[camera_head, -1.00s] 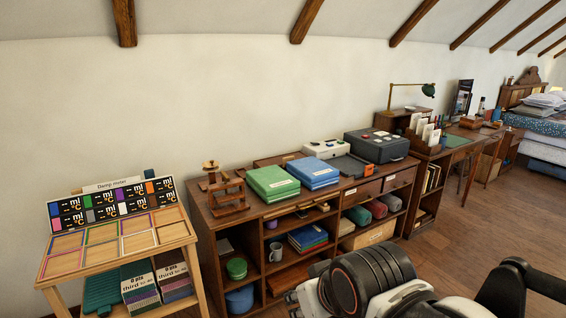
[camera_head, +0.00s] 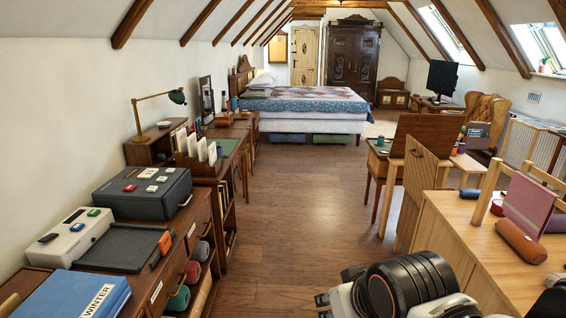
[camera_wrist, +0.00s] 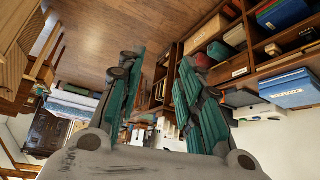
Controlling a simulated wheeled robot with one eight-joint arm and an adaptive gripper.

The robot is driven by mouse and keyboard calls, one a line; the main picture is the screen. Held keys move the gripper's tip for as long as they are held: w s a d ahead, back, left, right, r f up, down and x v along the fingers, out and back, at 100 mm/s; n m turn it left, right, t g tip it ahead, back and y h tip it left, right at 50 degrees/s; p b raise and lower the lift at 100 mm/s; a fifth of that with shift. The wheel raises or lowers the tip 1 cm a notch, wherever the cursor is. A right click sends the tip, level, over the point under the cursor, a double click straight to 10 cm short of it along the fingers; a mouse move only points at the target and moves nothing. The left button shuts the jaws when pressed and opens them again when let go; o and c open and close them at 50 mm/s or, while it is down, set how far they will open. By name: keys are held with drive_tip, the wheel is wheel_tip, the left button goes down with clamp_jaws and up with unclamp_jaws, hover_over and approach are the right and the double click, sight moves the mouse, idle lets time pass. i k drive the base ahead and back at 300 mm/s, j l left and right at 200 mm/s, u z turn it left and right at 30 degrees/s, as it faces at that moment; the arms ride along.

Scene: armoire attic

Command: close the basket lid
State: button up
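I cannot make out a basket or a basket lid in either view. My gripper (camera_wrist: 159,62) shows in the wrist view with its two teal-padded fingers apart. It is open, and nothing is between the fingers. The room's floor and furniture show beyond it. In the head view my arm is at the bottom, right of the middle, over the floor; the fingers cannot be made out there.
A low cabinet (camera_head: 160,285) with a dark case (camera_head: 143,192) and blue folders (camera_head: 75,296) runs along the left. A wooden table (camera_head: 462,245) with a red-brown roll (camera_head: 521,241) stands at right. Open floor (camera_head: 300,210) leads to the bed (camera_head: 305,108).

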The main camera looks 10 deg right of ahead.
sight(421, 167)
drive_tip(key=i+z, duration=0.4)
drive_tip(key=i+j+z, duration=0.15)
drive_tip(key=z, duration=0.2)
drive_tip(key=i+j+z, duration=0.25)
drive_tip(key=z, duration=0.15)
drive_tip(key=i+j+z, duration=0.2)
drive_tip(key=z, duration=0.2)
drive_tip(key=j, duration=0.1)
